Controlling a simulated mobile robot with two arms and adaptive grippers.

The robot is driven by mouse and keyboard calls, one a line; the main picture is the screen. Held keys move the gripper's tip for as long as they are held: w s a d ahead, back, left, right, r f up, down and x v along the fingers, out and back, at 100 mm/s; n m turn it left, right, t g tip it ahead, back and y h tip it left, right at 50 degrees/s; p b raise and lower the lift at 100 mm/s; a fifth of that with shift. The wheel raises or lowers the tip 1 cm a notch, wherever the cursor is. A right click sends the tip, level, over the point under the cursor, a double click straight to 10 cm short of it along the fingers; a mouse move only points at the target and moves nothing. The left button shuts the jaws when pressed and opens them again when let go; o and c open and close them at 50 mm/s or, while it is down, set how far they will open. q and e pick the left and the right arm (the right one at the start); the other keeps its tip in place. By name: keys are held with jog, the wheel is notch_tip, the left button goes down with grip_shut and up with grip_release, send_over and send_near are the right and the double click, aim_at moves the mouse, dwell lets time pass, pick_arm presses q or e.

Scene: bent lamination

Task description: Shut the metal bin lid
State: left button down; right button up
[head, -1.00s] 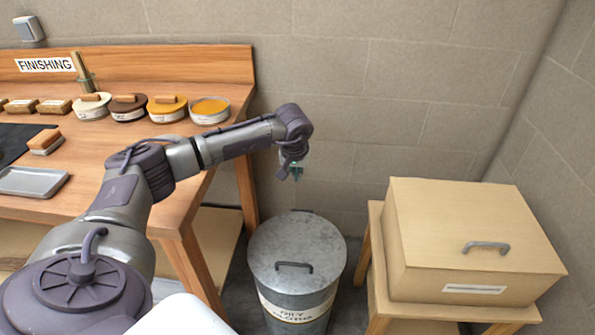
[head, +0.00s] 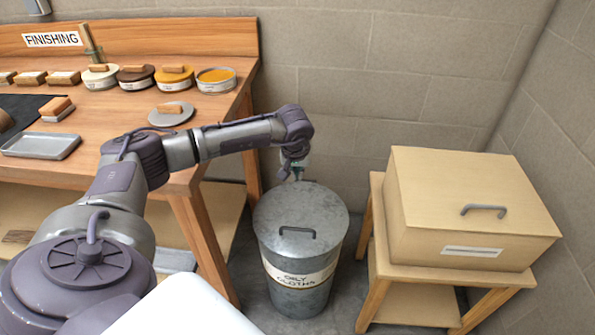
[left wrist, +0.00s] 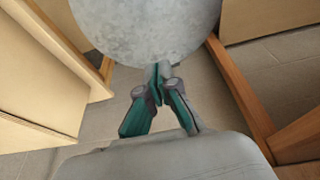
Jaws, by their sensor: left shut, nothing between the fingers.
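The grey metal bin (head: 297,278) stands on the floor between the workbench and a low stand, with a white "OILY CLOTHS" label. Its round lid (head: 300,212), with a dark handle (head: 297,231), looks flat on the rim; I see no clear gap. My left gripper (head: 297,174) is shut and empty at the lid's far edge, by the wall. In the left wrist view, the shut fingertips (left wrist: 158,72) are at or very near the edge of a round grey surface, which looks like the lid (left wrist: 145,28). I cannot tell whether they touch. My right gripper is out of view.
The wooden workbench (head: 225,108) at left carries several tins, brushes and a grey tray (head: 42,146). A pale box (head: 470,200) sits on the wooden stand (head: 415,300) at right. The block wall (head: 400,90) is close behind the bin.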

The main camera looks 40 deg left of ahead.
pick_arm(q)
notch_tip(320, 180, up, 4)
jog(key=p, duration=0.4)
jog(key=s+d+f+b, duration=0.3)
jog(key=s+d+f, duration=0.2)
jog(key=s, duration=0.3)
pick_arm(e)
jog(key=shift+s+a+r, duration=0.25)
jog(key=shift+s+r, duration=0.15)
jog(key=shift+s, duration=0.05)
pick_arm(q)
jog(key=shift+f, duration=0.15)
